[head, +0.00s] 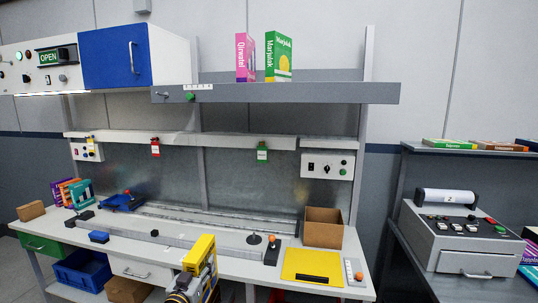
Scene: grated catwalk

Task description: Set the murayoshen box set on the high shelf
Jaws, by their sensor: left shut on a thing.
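A yellow box (200,254) stands out at the bottom centre, in front of the workbench. Its lettering is too small to read, so I cannot tell from its print that it is the murayoshen box set. My left gripper (197,283) is shut on its lower part and holds it roughly upright. The high shelf (300,93) is the grey board across the top of the bench. A pink box (245,57) and a yellow-green box (279,56) stand upright on it, side by side. My right gripper is not in view.
The high shelf is bare right of the yellow-green box. A narrower lower shelf (200,138) runs below. The bench holds a cardboard box (323,227), a yellow panel (312,266) and upright boxes (80,194). A grey machine (462,238) stands right.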

